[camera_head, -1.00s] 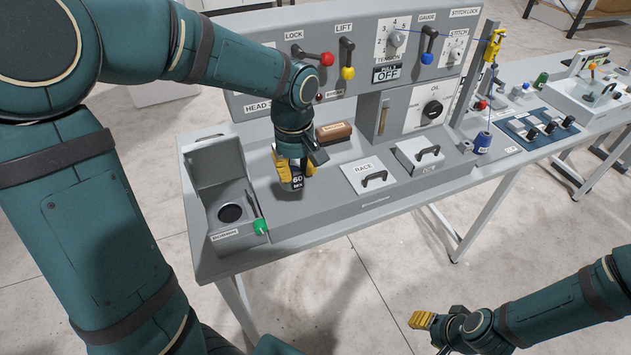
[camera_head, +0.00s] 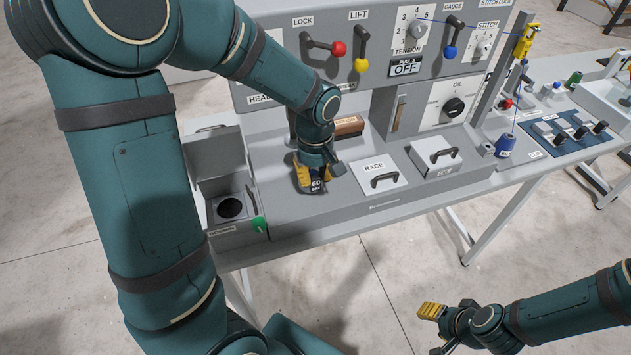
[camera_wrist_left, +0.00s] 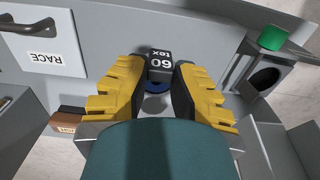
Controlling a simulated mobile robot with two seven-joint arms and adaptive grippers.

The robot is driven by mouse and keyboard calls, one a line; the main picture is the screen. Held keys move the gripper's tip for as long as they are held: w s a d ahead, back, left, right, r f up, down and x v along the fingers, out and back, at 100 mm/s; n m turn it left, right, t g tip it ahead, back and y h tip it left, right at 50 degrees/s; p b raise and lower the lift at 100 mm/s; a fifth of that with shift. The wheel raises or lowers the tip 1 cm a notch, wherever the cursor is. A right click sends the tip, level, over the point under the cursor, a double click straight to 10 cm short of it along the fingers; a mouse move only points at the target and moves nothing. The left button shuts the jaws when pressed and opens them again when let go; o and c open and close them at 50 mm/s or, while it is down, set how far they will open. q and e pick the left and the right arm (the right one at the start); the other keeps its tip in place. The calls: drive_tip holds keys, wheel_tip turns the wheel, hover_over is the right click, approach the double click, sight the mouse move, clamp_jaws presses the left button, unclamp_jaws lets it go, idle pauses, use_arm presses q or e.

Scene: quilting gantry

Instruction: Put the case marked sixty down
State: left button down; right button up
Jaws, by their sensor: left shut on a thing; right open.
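The case marked 60 (camera_head: 317,186) is a small dark block with white "60 tex" lettering. It also shows in the left wrist view (camera_wrist_left: 160,64), between the yellow fingers. My left gripper (camera_head: 311,184) is shut on it, low over the grey deck of the machine, left of the RACE plate. I cannot tell whether the case touches the deck. A blue round part (camera_wrist_left: 157,86) shows just behind the case in the wrist view. My right gripper (camera_head: 432,311) is open and empty, over the floor at the lower right.
The RACE plate (camera_head: 368,167) with a black handle lies right of the left gripper. A brown block (camera_head: 349,125) sits behind it. An open box with a dark round hole (camera_head: 231,207) and a green knob (camera_head: 259,223) stand at the left. A blue spool (camera_head: 505,145) stands at the right.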

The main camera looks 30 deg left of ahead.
use_arm(q)
wheel_tip(320, 180, down, 3)
drive_tip(key=shift+w+r, duration=0.1)
drive_tip(key=shift+r, duration=0.1)
drive_tip(key=shift+f, duration=0.1)
drive_tip(key=c, duration=1)
unclamp_jaws()
drive_tip(key=shift+o, duration=0.2)
